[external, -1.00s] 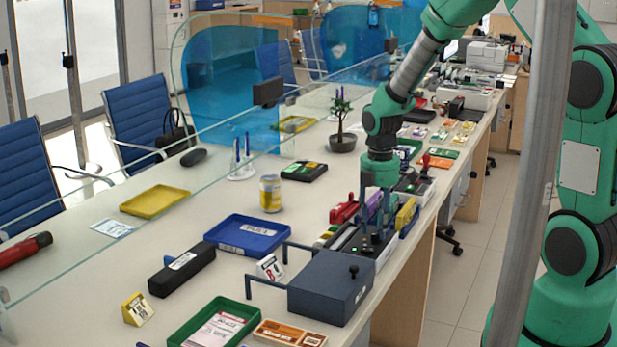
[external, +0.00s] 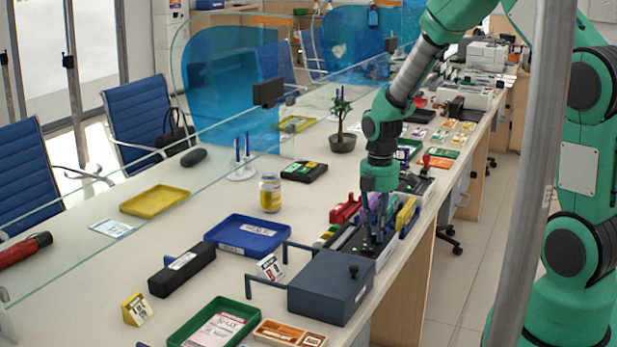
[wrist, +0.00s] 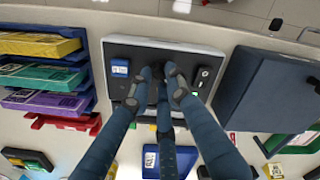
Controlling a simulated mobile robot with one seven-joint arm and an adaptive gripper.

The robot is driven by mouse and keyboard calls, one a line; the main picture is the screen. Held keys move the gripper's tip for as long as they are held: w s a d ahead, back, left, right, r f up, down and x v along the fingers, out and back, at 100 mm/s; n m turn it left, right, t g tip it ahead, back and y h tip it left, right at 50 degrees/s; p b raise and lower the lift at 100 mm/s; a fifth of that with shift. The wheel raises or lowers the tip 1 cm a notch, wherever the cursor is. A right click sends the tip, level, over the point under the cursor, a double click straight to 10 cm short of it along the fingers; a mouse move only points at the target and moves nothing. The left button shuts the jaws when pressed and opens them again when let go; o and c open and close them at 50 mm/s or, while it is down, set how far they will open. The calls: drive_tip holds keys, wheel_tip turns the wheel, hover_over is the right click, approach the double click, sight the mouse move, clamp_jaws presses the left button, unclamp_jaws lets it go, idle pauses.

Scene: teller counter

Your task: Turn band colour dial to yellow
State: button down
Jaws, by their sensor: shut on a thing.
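The device with a black top panel (wrist: 122,48) and pale casing lies under my gripper in the wrist view. It shows partly in the external view (external: 345,238), between the colored racks and the dark blue box. My gripper (wrist: 158,88) points down onto the middle of the panel, its fingers drawn together. It also shows in the external view (external: 374,236), low over the device. The fingers are shut on what they surround there, and they hide the dial. The dial's pointer and color setting cannot be seen. A blue label (wrist: 120,68) sits on the panel left of the fingers.
The dark blue box (external: 325,287) stands close beside the device. On the other side are racks with yellow, green and purple bundles (wrist: 40,72) and a red tray (wrist: 68,122). The blue tray (external: 247,235) lies farther across the counter.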

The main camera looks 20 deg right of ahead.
drive_tip(key=shift+m+p, duration=0.3)
drive_tip(key=shift+m, duration=0.1)
drive_tip(key=m+p, duration=0.2)
drive_tip(key=m, duration=0.2)
drive_tip(key=shift+d+r+p, duration=0.1)
drive_tip(key=shift+d+p, duration=0.05)
drive_tip(key=shift+p, duration=0.2)
drive_tip(key=m+p, duration=0.2)
drive_tip(key=m, duration=0.3)
drive_tip(key=shift+s, duration=0.1)
drive_tip(key=c, duration=1.6)
unclamp_jaws()
drive_tip(key=shift+c, duration=0.2)
wheel_tip(320, 180, up, 12)
